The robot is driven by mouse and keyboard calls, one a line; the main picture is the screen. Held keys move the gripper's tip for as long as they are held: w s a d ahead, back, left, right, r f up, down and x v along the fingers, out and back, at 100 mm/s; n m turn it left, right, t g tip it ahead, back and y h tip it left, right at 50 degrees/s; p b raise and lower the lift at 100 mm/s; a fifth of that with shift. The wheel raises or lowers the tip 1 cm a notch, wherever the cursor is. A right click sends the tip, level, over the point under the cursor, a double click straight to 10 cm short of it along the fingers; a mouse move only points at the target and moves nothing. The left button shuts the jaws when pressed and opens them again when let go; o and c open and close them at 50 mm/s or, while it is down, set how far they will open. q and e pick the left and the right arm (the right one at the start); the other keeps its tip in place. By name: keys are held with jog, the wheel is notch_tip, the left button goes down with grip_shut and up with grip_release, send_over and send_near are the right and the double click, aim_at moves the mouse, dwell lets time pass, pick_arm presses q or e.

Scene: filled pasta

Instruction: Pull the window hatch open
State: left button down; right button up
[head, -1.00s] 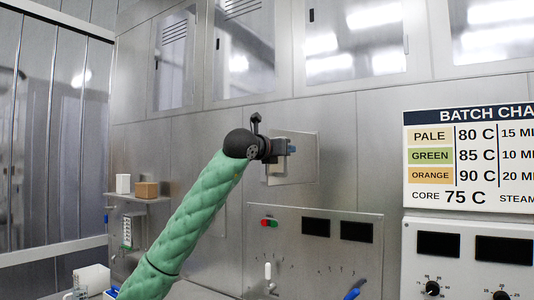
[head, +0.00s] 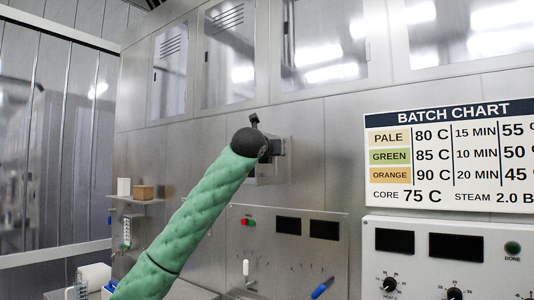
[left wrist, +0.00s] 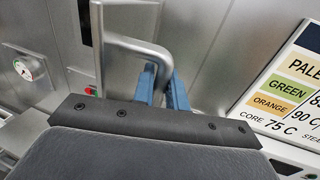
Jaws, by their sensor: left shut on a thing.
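The window hatch (head: 284,172) is a small pale metal panel on the steel wall, mostly behind my arm's end in the head view. Its grey bar handle (left wrist: 138,46) shows clearly in the left wrist view. My left gripper (head: 277,147), at the end of the green-sleeved arm, is at the hatch. In the left wrist view its blue fingers (left wrist: 161,88) are shut on the handle, one on each side of the bar. I cannot tell how far the hatch stands from the wall. My right gripper is not in view.
A control panel (head: 290,258) with dark displays and levers lies below the hatch. A batch chart (head: 450,155) hangs at right above another panel. A small shelf (head: 138,200) holds a white and a brown block at left. Glazed cabinets (head: 228,50) line the wall above.

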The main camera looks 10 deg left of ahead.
pick_arm(q)
jog(key=shift+a+r, duration=0.1)
jog(key=shift+r, duration=0.05)
jog(key=c, duration=1.8)
grip_release()
jog(key=o, duration=0.3)
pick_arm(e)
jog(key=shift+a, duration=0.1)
